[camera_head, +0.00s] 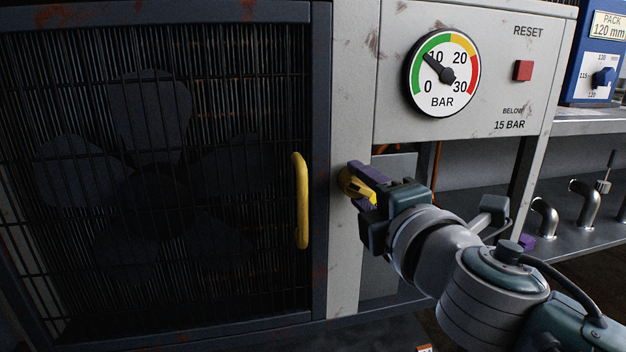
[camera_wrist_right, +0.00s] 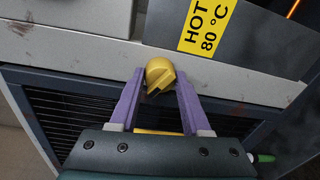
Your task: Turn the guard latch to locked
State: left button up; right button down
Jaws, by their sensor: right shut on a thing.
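The guard latch (camera_head: 347,181) is a small yellow knob on the pale post just right of the fan guard door. In the right wrist view the latch (camera_wrist_right: 160,74) sits between the purple fingertips. My right gripper (camera_head: 362,183) is shut on the latch, its fingers on either side of it. It also shows in the right wrist view (camera_wrist_right: 157,88). The fingers partly hide the latch in the head view, and its locked mark cannot be made out. The guard door (camera_head: 318,120) has a dark mesh front and looks closed against the post. My left gripper is out of view.
A yellow handle (camera_head: 301,200) stands upright on the door, left of my right gripper. A pressure gauge (camera_head: 442,75) and a red reset button (camera_head: 522,70) are above. A yellow "HOT 80 °C" label (camera_wrist_right: 207,25) is near the latch. Bent pipes (camera_head: 588,204) stand at right.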

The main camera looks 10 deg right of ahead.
jog(key=n+p, duration=0.1)
jog(key=n, duration=0.3)
jog(key=shift+n+h, duration=0.3)
jog(key=shift+n, duration=0.5)
jog(key=shift+c, duration=1.8)
grip_release()
jog(key=shift+s, duration=0.1)
